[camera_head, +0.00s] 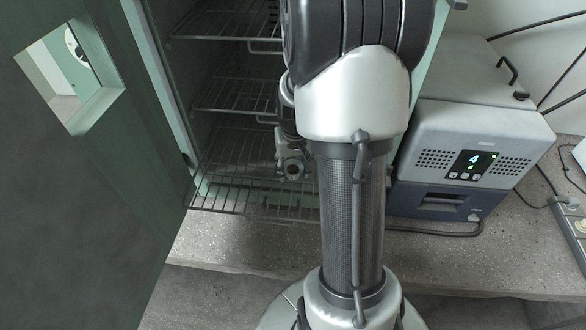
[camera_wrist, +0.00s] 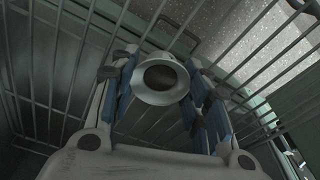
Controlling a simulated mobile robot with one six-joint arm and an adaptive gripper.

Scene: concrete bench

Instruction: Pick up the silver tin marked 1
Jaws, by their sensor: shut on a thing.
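A round silver tin (camera_wrist: 162,97) with a dark hollow facing the camera is between the two blue-padded fingers of my gripper (camera_wrist: 163,76) in the wrist view. The fingers are shut on its sides. No number shows on the part I see, so I cannot read its mark. Wire shelf bars lie around and beyond the tin; I cannot tell whether it touches them.
The open cabinet has several wire shelves (camera_head: 235,97), one above another. Its green door (camera_head: 75,190) stands open at the left, with a small window. A grey device with a lit display (camera_head: 475,150) stands on the concrete bench (camera_head: 430,262) at the right, with a cable in front.

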